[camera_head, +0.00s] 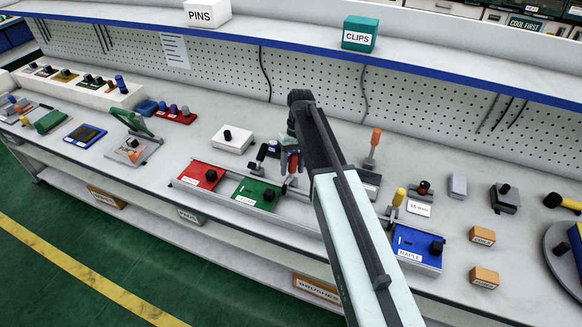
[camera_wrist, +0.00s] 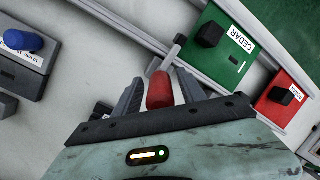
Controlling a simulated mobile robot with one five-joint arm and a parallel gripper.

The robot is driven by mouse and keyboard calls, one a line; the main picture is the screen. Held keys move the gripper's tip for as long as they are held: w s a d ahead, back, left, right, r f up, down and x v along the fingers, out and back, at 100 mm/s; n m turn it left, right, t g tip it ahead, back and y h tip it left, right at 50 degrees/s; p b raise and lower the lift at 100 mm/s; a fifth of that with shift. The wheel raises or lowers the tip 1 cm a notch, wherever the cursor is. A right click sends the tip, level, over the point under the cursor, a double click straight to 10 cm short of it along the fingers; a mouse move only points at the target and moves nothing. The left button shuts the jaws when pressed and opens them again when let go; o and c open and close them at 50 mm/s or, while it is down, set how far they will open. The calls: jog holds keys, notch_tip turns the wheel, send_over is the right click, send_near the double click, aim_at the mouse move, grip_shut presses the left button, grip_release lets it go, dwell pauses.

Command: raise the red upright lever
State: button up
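The red lever (camera_head: 293,163) stands on the bench behind the green CEDAR block. Its red handle shows in the wrist view (camera_wrist: 160,91), between the two fingers of my gripper (camera_wrist: 159,76). In the head view my gripper (camera_head: 291,160) reaches down over the lever with a finger on either side of the handle. The fingers look spread, with narrow gaps beside the handle; I cannot see firm contact. The lever's lower part and base are largely hidden by the gripper and arm.
A red block (camera_head: 199,175) and the green CEDAR block (camera_head: 256,193) sit in front of the lever. An orange-handled lever (camera_head: 374,143) and a yellow-handled lever (camera_head: 398,197) stand to the right. A white box (camera_head: 232,138) is at the left. A shelf (camera_head: 270,35) runs behind.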

aim_at(294, 154)
jog(key=p+v, duration=0.7)
jog(key=v, duration=0.1)
jog(key=shift+a+p, duration=0.1)
jog(key=shift+p, duration=0.3)
jog(key=shift+f, duration=0.1)
